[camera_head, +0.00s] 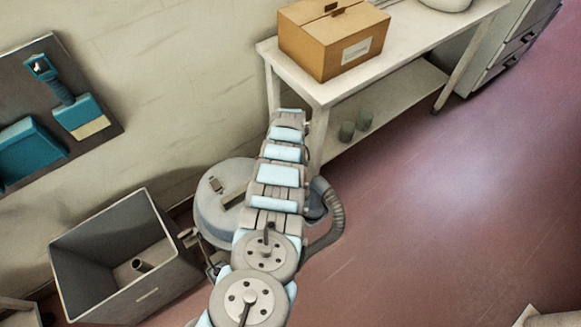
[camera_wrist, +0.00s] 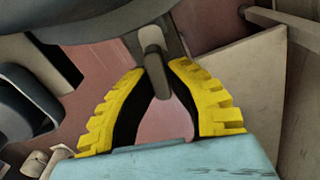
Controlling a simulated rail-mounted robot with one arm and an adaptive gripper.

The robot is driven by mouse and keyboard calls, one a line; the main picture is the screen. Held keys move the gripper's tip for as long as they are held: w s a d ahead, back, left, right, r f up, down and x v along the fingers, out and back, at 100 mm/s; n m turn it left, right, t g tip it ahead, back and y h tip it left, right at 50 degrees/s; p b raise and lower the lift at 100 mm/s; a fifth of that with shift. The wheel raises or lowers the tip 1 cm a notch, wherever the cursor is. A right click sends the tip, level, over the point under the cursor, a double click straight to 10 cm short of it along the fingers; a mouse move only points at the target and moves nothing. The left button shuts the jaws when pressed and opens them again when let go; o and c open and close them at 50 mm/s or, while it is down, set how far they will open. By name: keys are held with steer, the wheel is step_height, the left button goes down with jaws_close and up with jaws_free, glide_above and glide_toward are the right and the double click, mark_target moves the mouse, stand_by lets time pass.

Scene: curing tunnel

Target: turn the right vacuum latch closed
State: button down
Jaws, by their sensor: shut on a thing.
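The vacuum (camera_head: 210,215) is a grey round drum on the floor in the head view, with a ribbed hose (camera_head: 332,222) on its right. My arm crosses in front of its right side, and the right latch is hidden there. In the wrist view, the vacuum's dark rounded body (camera_wrist: 95,15) fills the top. A small grey latch lever (camera_wrist: 152,38) hangs down from it. My gripper (camera_wrist: 154,68), with yellow ribbed fingers and black inner pads, is shut on that lever at the fingertips. The latch's exact turn angle cannot be told. The gripper itself cannot be made out in the head view.
A grey open bin (camera_head: 150,297) stands left of the vacuum. A white table (camera_head: 405,45) with a lower shelf stands behind, bearing a cardboard box (camera_head: 330,45). A tool board (camera_head: 60,110) hangs on the wall.

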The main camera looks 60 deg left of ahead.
steer(key=shift+n, duration=1)
steer(key=c, duration=1)
jaws_free()
steer(key=shift+c, duration=0.2)
steer(key=shift+r, duration=0.2)
step_height(320, 180, up, 12)
steer(key=shift+f, duration=0.2)
